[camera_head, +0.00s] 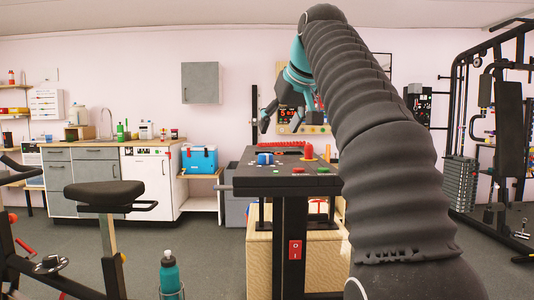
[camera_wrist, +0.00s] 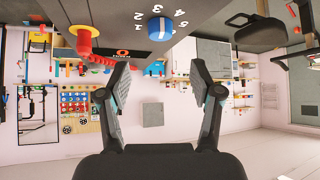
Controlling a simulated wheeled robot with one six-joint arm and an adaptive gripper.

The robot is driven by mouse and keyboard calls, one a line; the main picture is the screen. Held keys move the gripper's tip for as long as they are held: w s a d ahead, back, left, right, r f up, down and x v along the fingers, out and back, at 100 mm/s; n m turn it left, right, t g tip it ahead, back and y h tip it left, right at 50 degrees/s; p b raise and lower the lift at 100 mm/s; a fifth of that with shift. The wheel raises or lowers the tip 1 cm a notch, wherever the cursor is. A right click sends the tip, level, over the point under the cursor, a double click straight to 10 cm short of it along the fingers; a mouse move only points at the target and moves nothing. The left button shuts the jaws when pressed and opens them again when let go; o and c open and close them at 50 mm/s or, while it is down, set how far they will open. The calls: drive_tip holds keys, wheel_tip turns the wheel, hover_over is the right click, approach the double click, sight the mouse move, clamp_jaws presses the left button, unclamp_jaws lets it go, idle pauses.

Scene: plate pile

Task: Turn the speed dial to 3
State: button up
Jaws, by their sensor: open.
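An orange and red knob (camera_head: 309,152) stands right of the dial, with red (camera_head: 298,170) and green (camera_head: 323,170) buttons in front. A coiled red cord (camera_head: 280,144) lies at the back. An exercise bike saddle (camera_head: 110,194) is at left. The air around the dial looks clear.

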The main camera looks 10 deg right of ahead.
sight(266, 155)
drive_tip(key=x, duration=1)
drive_tip(key=shift+w+f, duration=0.15)
drive_tip(key=shift+w, duration=0.05)
drive_tip(key=c, duration=1.1)
